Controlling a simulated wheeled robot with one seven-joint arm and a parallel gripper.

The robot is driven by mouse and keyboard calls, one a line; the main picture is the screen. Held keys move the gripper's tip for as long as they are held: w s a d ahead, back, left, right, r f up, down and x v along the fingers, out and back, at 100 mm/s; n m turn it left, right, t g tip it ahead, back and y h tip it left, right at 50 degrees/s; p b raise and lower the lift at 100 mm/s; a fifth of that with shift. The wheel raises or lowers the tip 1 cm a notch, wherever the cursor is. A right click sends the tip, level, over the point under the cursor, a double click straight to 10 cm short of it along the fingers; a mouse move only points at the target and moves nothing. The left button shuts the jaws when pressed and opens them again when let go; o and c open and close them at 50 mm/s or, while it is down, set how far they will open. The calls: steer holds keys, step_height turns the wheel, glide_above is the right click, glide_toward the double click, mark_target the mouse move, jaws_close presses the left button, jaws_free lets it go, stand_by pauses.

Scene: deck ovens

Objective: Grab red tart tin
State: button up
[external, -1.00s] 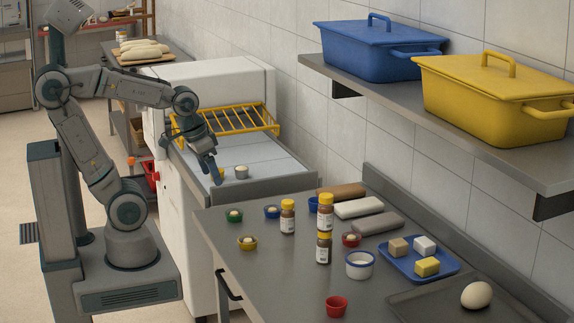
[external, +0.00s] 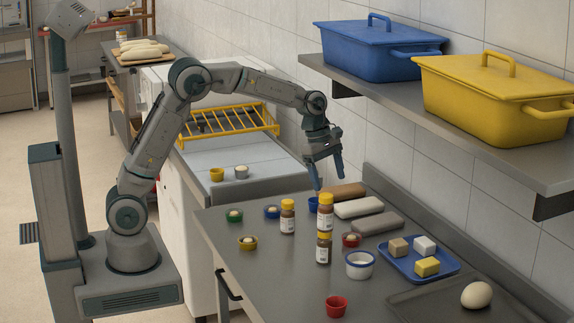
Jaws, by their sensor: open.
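Two small red tins stand on the grey steel counter. One red tin (external: 336,306) is near the front edge and looks empty. The other red tin (external: 351,240) is beside the bottles and has something pale in it. My gripper (external: 329,178) is open and empty, with its fingers pointing down above the back of the counter, near the brown loaf. It is apart from both red tins, which lie nearer the camera.
Several yellow-capped bottles (external: 288,217) stand close to the rear red tin. A shelf (external: 490,150) overhangs the counter's right side.

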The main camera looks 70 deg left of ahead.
steer(key=w+d+f+n, duration=0.1)
steer(key=f, duration=0.3)
steer(key=w+d+f+n, duration=0.1)
steer(key=w+f, duration=0.1)
steer(key=f, duration=0.2)
steer(key=w+d+f+n+p, duration=0.1)
steer(key=w+f, duration=0.1)
steer(key=f, duration=0.2)
steer(key=shift+w+d, duration=0.15)
steer(key=shift+w, duration=0.1)
steer(key=shift+s+p+x, duration=0.15)
steer(key=shift+p+x, duration=0.3)
steer(key=shift+x, duration=0.9)
steer(key=shift+s+p+x, duration=0.15)
steer(key=shift+p+x, duration=0.25)
steer(key=shift+x, duration=0.95)
steer(key=c, duration=1)
